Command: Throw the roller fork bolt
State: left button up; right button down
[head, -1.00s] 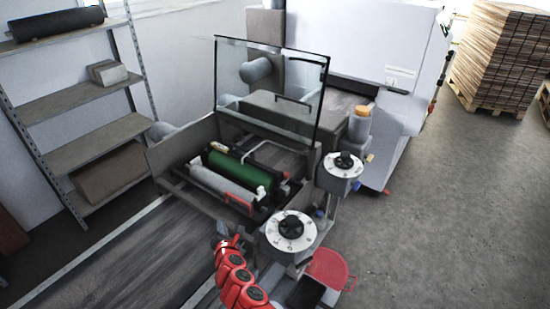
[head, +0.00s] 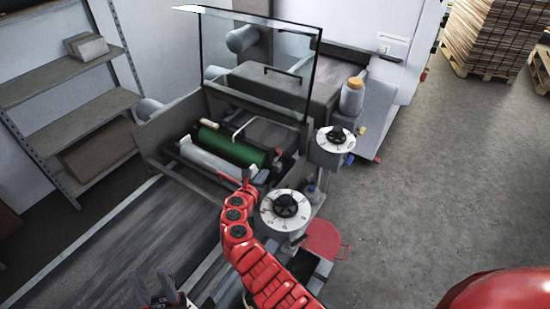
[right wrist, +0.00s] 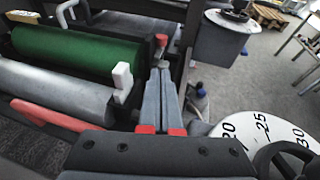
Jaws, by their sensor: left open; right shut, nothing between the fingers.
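A silver roller (head: 212,164) and a green roller (head: 232,146) lie in the open machine. In the right wrist view, a white upright tab (right wrist: 123,80) stands at the silver roller's end and a small red-topped piece (right wrist: 160,41) beyond the green roller's end. I cannot tell which part is the roller fork bolt. My right gripper (head: 246,180) is shut and empty at the rollers' right end; its fingers (right wrist: 160,75) point just right of the white tab, apparently apart from it. My left gripper (head: 163,288) is open at the bottom edge, away from the rollers.
A glass guard (head: 258,62) stands raised behind the rollers. Two dials (head: 285,205) (head: 336,138) flank the right side, the nearer close to my right arm.

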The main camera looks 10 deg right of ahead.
aim_at(278, 154)
jog(key=b+x, duration=0.1)
jog(key=x, duration=0.2)
jog(key=f+b+x, duration=0.1)
jog(key=x, duration=0.2)
jog(key=shift+s, duration=0.15)
jog(key=w+d+b, duration=0.1)
jog(key=w+b, duration=0.1)
jog(key=w+d+b, duration=0.1)
jog(key=b, duration=0.2)
jog(key=shift+w+d+f, duration=0.1)
jog(key=shift+w+d, duration=0.1)
jog(key=shift+w, duration=0.2)
jog(key=shift+w+d+r, duration=0.15)
jog(key=shift+w+r, duration=0.1)
jog(key=shift+w, duration=0.1)
jog(key=shift+r, duration=0.1)
jog(key=shift+d+b, duration=0.1)
jog(key=shift+b, duration=0.2)
